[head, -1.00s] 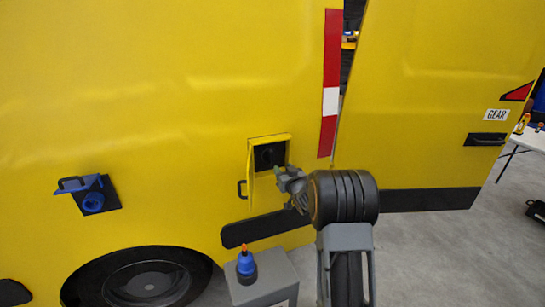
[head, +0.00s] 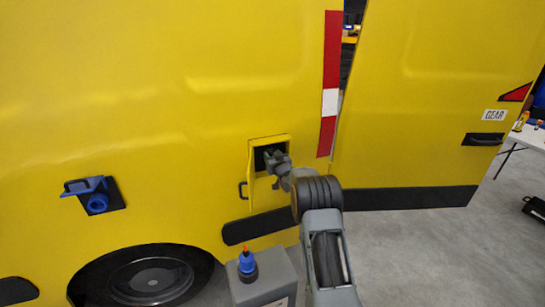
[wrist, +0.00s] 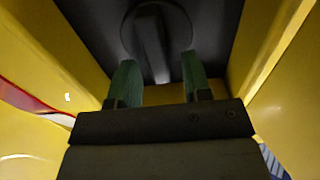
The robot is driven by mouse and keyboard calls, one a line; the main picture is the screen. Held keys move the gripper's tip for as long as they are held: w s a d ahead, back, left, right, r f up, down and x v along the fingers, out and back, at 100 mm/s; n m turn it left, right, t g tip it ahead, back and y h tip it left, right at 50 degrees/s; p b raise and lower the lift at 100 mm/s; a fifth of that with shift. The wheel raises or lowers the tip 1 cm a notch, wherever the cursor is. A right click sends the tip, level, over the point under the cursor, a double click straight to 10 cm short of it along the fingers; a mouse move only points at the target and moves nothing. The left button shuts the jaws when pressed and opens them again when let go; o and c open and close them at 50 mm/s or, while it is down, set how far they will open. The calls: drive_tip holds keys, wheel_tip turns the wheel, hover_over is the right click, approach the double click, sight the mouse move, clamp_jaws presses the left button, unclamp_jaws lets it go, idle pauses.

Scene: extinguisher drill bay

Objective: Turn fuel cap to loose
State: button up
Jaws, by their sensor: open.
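The fuel cap (wrist: 150,42) is a dark round cap with a raised bar across it, set in a black recess, in the wrist view. My gripper (wrist: 157,75) is open, with one greenish finger on each side of the bar's lower part. I cannot tell whether the fingers touch it. In the head view my gripper (head: 272,158) is at the opening in the yellow van's side and hides the cap. The small yellow fuel door (head: 251,175) stands open at the left of the opening.
A blue socket with a raised lid (head: 97,202) is on the van (head: 170,90) at the left. A grey stand (head: 268,290) holds a blue item with an orange tip (head: 247,265) below the opening. Yellow walls flank my gripper closely.

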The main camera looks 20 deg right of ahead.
drive_tip(key=shift+c, duration=0.4)
clamp_jaws()
drive_tip(key=shift+f+b, duration=0.1)
drive_tip(key=shift+b, duration=0.2)
drive_tip(key=shift+a+f+n+b, duration=0.35)
drive_tip(key=shift+n+b, duration=2.6)
drive_tip(key=shift+b, duration=0.85)
drive_tip(key=shift+a+f+n+b, duration=0.3)
drive_tip(key=shift+n+b, duration=2.7)
drive_tip(key=shift+b, duration=0.75)
drive_tip(key=shift+a+f+n+b, duration=0.35)
drive_tip(key=shift+n+b, duration=2.6)
drive_tip(key=shift+b, duration=0.85)
drive_tip(key=shift+o, duration=0.4)
unclamp_jaws()
